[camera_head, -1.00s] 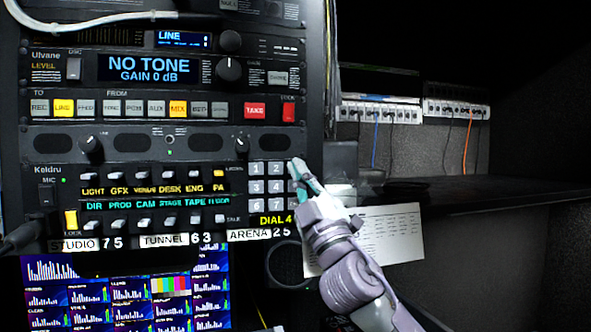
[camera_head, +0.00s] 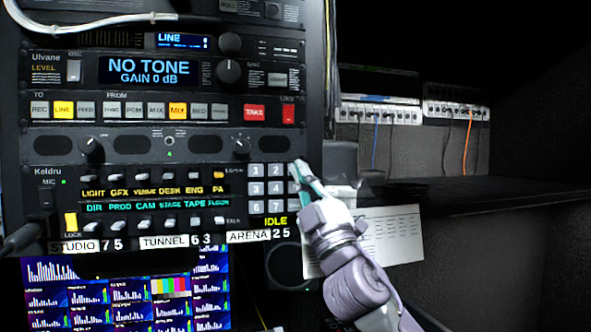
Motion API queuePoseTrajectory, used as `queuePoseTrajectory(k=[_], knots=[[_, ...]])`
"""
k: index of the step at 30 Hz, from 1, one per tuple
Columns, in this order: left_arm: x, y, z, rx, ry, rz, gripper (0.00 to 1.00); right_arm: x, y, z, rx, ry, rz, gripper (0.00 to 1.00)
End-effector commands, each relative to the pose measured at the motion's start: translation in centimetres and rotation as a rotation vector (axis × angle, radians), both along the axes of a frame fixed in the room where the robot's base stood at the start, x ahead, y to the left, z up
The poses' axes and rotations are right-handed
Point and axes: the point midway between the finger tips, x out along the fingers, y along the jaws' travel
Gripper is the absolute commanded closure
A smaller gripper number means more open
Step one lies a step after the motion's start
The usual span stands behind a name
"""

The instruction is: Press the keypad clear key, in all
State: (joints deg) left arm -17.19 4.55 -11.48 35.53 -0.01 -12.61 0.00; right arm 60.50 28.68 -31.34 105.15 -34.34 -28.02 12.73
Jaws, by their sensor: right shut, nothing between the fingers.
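The keypad (camera_head: 266,188) is a block of pale grey keys at the right end of the Keldru panel (camera_head: 130,180). Several numbered keys show, but its right column is largely hidden behind my right gripper, so I cannot pick out the clear key. The small yellow display (camera_head: 275,221) below the keypad reads IDLE. My right gripper (camera_head: 299,168) is shut and empty, with its teal fingers' tips at the upper right of the keypad. I cannot tell whether the tips touch a key. My left gripper is not in view.
The Ulvane unit (camera_head: 150,71) reads NO TONE above a row of lit buttons. A monitor (camera_head: 115,290) is below the panel. A paper sheet (camera_head: 390,235) hangs behind my right arm. Patch bays (camera_head: 377,114) with cables stand at the right.

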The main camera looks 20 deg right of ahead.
Motion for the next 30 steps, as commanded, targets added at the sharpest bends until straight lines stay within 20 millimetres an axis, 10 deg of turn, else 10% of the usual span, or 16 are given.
queuePoseTrajectory(k=[30], knots=[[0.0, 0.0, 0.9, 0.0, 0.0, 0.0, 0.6, -5.0, -0.2, 0.0, 0.0, 0.0, 0.0, 1.0]])
